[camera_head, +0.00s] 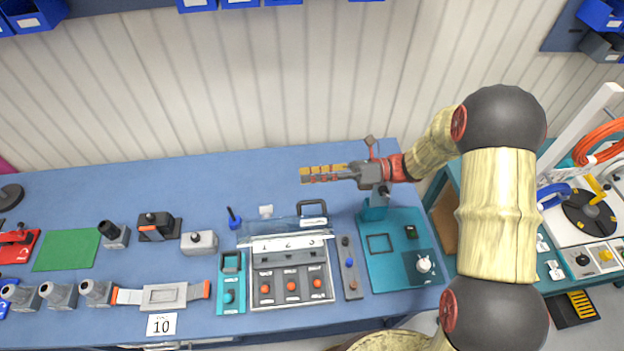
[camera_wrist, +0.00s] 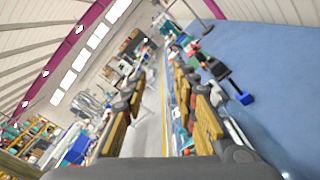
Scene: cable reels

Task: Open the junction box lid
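The junction box (camera_head: 254,290) is a white-framed box on the blue bench, with several orange knobs and a strip marked 1, 2, 3. Its clear lid (camera_head: 270,229) shows at the box's back edge, tilted up, with a black handle (camera_head: 313,203) at its upper right; the knobs look uncovered. My gripper (camera_head: 303,174) is above the bench, behind and apart from the handle, with its fingers pointing left. In the wrist view my gripper (camera_wrist: 160,80) has its two fingers apart, with nothing between them. The box cannot be made out in that view.
A teal board (camera_head: 400,285) lies right of the box, with a narrow grey switch strip (camera_head: 350,280) between. A teal module (camera_head: 231,300) adjoins its left side. A blue-handled tool (camera_head: 234,220) and a grey block (camera_head: 199,243) stand further left.

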